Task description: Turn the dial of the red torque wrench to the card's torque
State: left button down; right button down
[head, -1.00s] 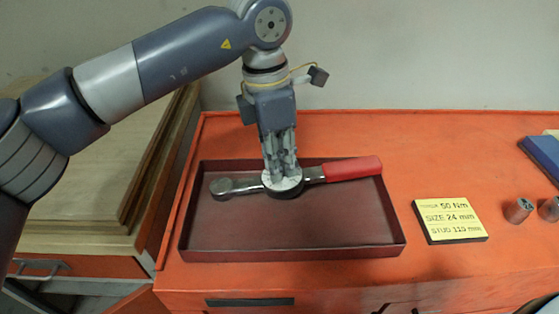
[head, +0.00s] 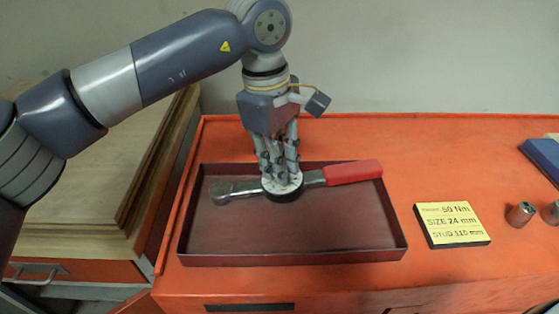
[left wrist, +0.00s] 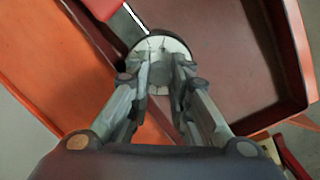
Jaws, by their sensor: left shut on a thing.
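The red-handled torque wrench (head: 353,172) lies across the dark red tray, with its ratchet head (head: 221,192) at the left. Its round white dial (head: 283,188) sits mid-shaft and also shows in the left wrist view (left wrist: 173,46). My left gripper (head: 279,176) points down over the dial and is shut on it; the fingers hide part of the dial's face and marks. The yellow card (head: 451,223) right of the tray reads 50 Nm, size 24 mm and a stud length of about 115 mm. My right gripper is out of view.
The dark red tray (head: 290,258) has low walls around the wrench and stands on the orange cabinet top (head: 430,165). Metal sockets (head: 520,214) and a blue item (head: 545,155) are at the right. Wooden boards (head: 80,190) are at the left.

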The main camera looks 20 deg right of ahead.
pick_arm(q)
jog(key=shift+m, duration=1.6)
jog(key=c, duration=1.4)
grip_release()
jog(key=shift+c, duration=0.2)
jog(key=shift+r, duration=0.2)
notch_tip(320, 180, up, 12)
jog(key=a, duration=0.1)
jog(key=shift+w+a+f, duration=0.15)
jog(key=shift+f, duration=0.05)
